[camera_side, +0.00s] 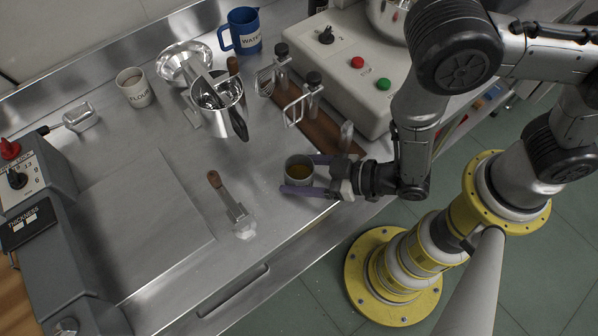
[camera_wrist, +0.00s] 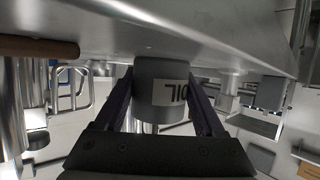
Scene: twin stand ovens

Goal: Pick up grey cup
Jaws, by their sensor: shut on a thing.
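In the wrist view the cup (camera_wrist: 160,72) sits between the two fingers, and a label reading "OIL" faces the camera. The picture there is upside down, with the counter at the top. The cup's base is at or very close to the counter; I cannot tell if there is a gap.
A metal tool with a wooden handle (camera_side: 217,183) lies left of the cup. A white flour cup (camera_side: 134,88), a blue water mug (camera_side: 243,32) and a steel pitcher (camera_side: 231,108) stand farther back. Wire whisk-like tools on a brown rack (camera_side: 321,130) are behind my gripper.

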